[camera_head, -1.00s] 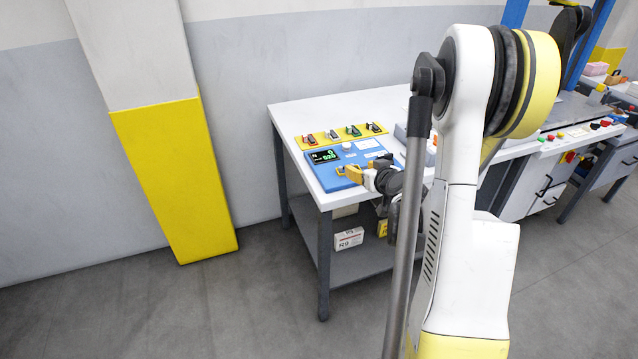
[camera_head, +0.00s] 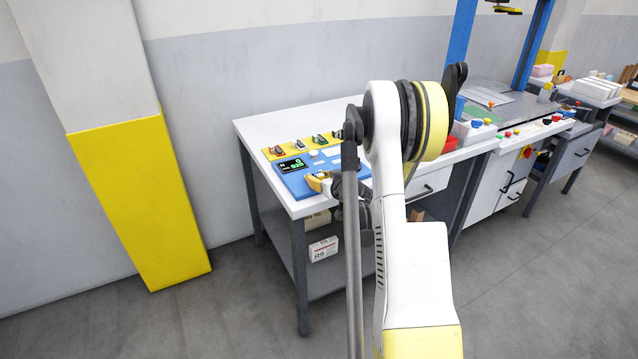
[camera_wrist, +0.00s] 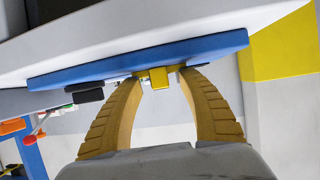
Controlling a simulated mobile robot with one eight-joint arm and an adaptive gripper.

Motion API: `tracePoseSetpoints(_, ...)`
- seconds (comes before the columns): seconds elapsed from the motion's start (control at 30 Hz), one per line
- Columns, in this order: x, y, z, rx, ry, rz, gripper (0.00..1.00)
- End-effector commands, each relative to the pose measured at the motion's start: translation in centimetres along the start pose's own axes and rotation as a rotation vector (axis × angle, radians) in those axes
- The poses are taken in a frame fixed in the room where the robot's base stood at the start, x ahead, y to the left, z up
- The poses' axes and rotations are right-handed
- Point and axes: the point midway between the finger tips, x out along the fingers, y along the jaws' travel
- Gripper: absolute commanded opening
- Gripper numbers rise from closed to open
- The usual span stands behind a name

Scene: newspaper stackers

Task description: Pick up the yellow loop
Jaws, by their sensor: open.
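The yellow loop (camera_wrist: 158,77) shows in the wrist view as a small yellow block-like shape at the edge of the blue panel (camera_wrist: 60,78). My gripper (camera_wrist: 160,84) is open, with one ribbed yellow finger on each side of the loop. Gaps show between the fingertips and the loop. In the head view my gripper (camera_head: 318,182) is at the front edge of the blue panel (camera_head: 296,187) on the white table. There I cannot tell the loop apart from my yellow fingers.
The white table (camera_head: 262,128) carries a yellow strip (camera_head: 271,154) with several small coloured items behind the panel. A dark shelf below holds white boxes (camera_head: 323,249). A yellow-painted pillar (camera_head: 140,200) stands left. Another workbench with blue posts (camera_head: 461,45) stands right.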

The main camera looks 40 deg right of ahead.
Motion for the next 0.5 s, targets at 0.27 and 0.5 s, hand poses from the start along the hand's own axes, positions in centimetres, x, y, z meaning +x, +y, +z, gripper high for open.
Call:
tracePoseSetpoints(0.27,0.57,-0.03,-0.10,0.000,0.000,0.000,0.42)
tracePoseSetpoints(0.5,0.55,-0.03,-0.08,0.000,-0.001,0.000,0.00)
